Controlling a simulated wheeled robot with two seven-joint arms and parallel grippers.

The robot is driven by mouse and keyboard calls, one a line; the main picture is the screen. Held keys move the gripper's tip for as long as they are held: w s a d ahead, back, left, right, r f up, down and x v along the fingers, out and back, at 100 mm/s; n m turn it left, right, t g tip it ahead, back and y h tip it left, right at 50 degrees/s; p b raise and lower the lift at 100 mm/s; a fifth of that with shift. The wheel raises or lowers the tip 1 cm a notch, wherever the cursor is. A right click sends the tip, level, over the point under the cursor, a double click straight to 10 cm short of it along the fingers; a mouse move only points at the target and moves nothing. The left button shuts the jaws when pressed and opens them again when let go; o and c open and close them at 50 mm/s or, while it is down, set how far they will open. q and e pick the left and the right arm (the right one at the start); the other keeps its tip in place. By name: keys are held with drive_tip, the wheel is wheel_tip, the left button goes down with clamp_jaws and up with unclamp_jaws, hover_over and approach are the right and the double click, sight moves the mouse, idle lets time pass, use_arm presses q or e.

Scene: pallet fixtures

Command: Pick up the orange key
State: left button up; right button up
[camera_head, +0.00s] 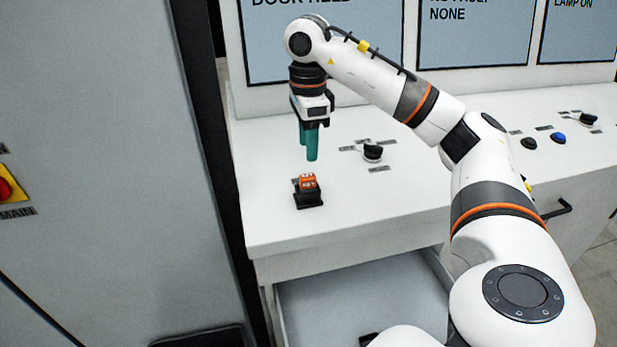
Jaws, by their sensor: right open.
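The orange key (308,181) is a small orange block with light markings on its front. It sits in a black holder (309,199) near the left end of the white console top. My right gripper (309,156) points down with teal fingers, just above and slightly behind the key in the picture. It is open and empty, apart from the key. My left gripper is not in view.
The white console (420,195) carries a black knob (372,152), a blue button (558,138) and another black knob (588,119). Display panels stand behind. An open drawer (360,300) lies below. A grey cabinet with a red button (5,190) stands left.

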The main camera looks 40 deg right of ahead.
sight(308, 175)
wheel_tip(308, 175, down, 3)
drive_tip(key=shift+w+d+f, duration=0.1)
drive_tip(key=shift+d+f, duration=0.05)
drive_tip(key=shift+f, duration=0.35)
drive_tip(key=f+p, duration=0.1)
drive_tip(key=f, duration=0.3)
drive_tip(key=shift+a+p, duration=0.2)
drive_tip(key=shift+p, duration=0.15)
drive_tip(key=shift+f, duration=0.55)
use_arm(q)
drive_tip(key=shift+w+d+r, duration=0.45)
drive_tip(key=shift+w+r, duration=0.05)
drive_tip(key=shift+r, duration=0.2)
use_arm(e)
drive_tip(key=shift+c, duration=0.2)
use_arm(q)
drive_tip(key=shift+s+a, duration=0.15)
use_arm(e)
clamp_jaws()
